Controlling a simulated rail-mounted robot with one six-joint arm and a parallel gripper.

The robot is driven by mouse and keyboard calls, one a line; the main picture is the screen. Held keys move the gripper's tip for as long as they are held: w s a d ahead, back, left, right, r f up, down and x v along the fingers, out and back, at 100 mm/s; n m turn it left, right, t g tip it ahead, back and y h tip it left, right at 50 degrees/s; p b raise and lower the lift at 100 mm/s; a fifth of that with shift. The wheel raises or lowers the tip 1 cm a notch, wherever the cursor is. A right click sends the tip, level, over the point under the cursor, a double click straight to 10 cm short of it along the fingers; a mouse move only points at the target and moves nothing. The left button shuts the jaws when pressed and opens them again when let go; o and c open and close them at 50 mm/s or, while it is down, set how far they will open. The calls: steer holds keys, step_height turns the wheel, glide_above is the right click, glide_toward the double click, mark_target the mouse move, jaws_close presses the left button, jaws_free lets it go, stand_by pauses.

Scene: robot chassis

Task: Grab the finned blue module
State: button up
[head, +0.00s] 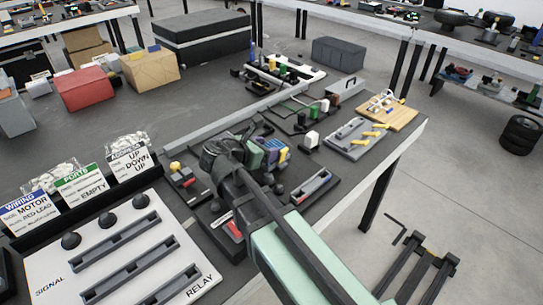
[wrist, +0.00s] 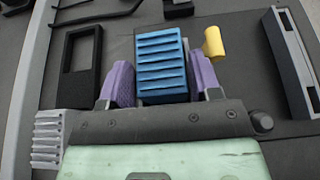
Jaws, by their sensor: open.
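The finned blue module (wrist: 162,68) stands upright in the middle of the wrist view, its ridged face towards the camera. My gripper (wrist: 162,85) is open, with one purple finger on each side of the module. The right finger is very near the module's side, and a narrow gap shows at the left finger. I cannot tell whether either finger touches it. In the head view my gripper (head: 264,152) is over the cluttered part of the bench, and the module is mostly hidden there by the gripper and arm.
A yellow-ended part (wrist: 213,41) stands close beside the right finger. A grey finned block (wrist: 47,138) is at the lower left and an empty black frame (wrist: 81,67) at the left. A dark slotted holder (wrist: 291,62) lies to the right. The signal-relay panel (head: 125,250) is left of my arm.

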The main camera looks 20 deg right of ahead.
steer(key=c, duration=0.7)
steer(key=shift+r, duration=0.15)
step_height(320, 180, up, 20)
steer(key=p, duration=2)
